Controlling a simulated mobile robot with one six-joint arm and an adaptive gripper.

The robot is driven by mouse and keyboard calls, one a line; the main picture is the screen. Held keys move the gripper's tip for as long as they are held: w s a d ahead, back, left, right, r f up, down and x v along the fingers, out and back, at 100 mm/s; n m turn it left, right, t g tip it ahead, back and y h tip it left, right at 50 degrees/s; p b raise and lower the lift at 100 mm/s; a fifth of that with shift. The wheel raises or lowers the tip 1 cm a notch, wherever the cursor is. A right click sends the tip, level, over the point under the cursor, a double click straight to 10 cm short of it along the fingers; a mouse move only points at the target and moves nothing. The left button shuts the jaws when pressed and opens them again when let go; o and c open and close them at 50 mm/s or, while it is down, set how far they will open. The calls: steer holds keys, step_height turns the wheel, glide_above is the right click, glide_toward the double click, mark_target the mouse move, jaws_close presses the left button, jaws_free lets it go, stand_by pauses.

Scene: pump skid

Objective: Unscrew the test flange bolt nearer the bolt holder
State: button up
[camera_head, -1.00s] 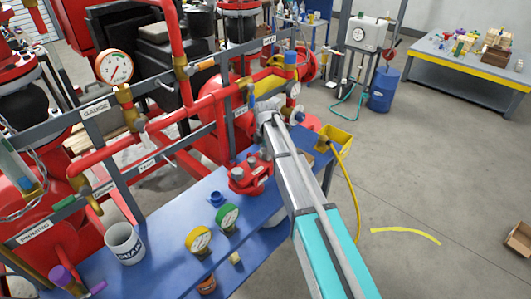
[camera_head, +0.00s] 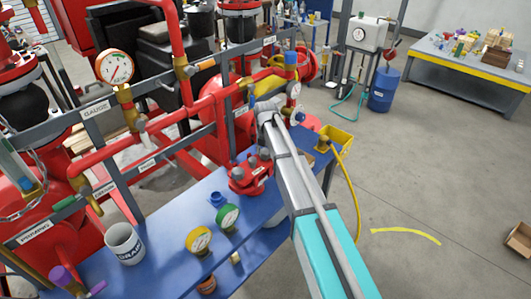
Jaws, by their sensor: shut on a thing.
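The red test flange (camera_head: 250,178) sits on the blue bench, just left of my arm. Dark bolt heads show on its top, one (camera_head: 264,154) close beside the arm and another (camera_head: 237,173) at its left. A small blue holder (camera_head: 217,199) stands on the bench left of the flange; I cannot tell if it is the bolt holder. My arm reaches in from the lower right and its wrist end is above and behind the flange. My gripper's fingers are hidden behind the arm, so what they hold cannot be seen.
Yellow (camera_head: 199,240) and green (camera_head: 228,217) round items and a white mug (camera_head: 124,244) stand on the blue bench (camera_head: 172,205). Red pipes and a grey rail (camera_head: 165,150) run behind it. The floor at right is mostly clear.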

steer(key=shift+s+d+n, duration=0.1)
steer(key=shift+s+n, duration=0.1)
steer(key=shift+n, duration=0.2)
steer(key=o, duration=1.2)
steer(key=shift+w, duration=0.1)
steer(key=shift+m, duration=0.6)
